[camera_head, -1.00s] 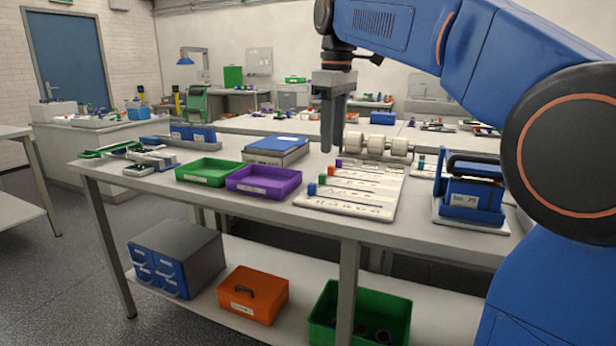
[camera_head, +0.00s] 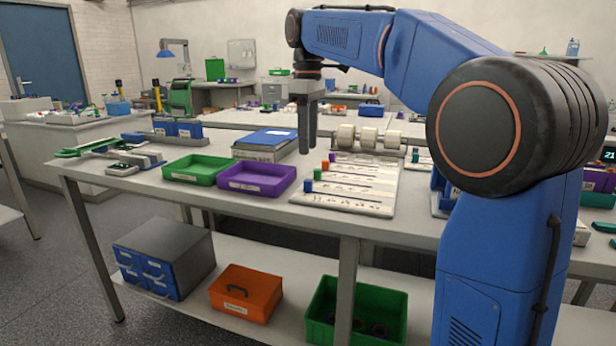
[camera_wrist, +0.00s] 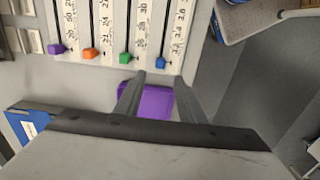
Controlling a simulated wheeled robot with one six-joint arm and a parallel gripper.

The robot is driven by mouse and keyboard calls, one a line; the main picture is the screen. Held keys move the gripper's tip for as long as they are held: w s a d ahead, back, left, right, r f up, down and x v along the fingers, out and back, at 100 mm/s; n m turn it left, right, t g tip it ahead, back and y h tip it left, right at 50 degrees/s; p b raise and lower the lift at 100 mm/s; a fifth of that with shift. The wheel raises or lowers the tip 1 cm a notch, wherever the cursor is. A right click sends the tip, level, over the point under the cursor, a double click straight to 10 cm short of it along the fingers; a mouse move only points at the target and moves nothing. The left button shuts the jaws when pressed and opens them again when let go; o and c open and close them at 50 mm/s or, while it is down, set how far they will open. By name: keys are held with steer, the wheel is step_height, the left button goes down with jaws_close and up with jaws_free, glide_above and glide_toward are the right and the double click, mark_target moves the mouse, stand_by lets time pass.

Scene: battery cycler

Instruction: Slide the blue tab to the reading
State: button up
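A white slider board (camera_head: 345,200) lies on the bench with several slots, printed scales and coloured tabs. The blue tab (camera_head: 308,186) sits at the board's near-left end. In the wrist view the blue tab (camera_wrist: 160,62) is at the lower end of the rightmost slot, beside a number scale. Green (camera_wrist: 124,58), orange (camera_wrist: 90,53) and purple (camera_wrist: 57,48) tabs sit at the same end of the other slots. My gripper (camera_head: 307,150) points down above the bench near the board's left side. In the wrist view its fingers (camera_wrist: 154,82) are apart and empty, just below the blue tab.
A purple tray (camera_head: 257,180) and a green tray (camera_head: 194,170) stand left of the board. A blue-topped box (camera_head: 265,138) is behind them, and white rollers (camera_head: 368,137) stand behind the board. A small display (camera_head: 608,155) shows at the right edge.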

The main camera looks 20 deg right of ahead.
mark_target(308, 180)
step_height(308, 180, down, 10)
stand_by(0.5)
jaws_close()
